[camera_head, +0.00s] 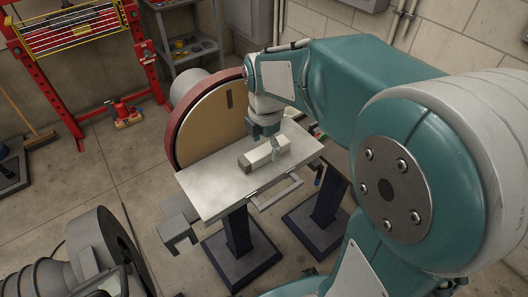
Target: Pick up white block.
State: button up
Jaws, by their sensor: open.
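The white block (262,157) is a long, pale bar with a darker brownish end. It lies flat on the grey metal work table (212,184) of a disc sander. My gripper (266,139) points down just above and behind the block, near its middle. It is open. One finger shows close in front of the block's far part; whether it touches the block I cannot tell. My arm comes in from the right and hides what lies behind it.
The large sander disc (210,118) stands upright along the table's back left edge, close to my gripper. A handle bar (278,194) sticks out at the table's front. A red press frame (62,95) and a grey shelf (190,45) stand further back. The table's left part is clear.

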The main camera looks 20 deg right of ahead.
jog(key=shift+d+f, duration=0.1)
jog(key=shift+f, duration=0.65)
grip_shut()
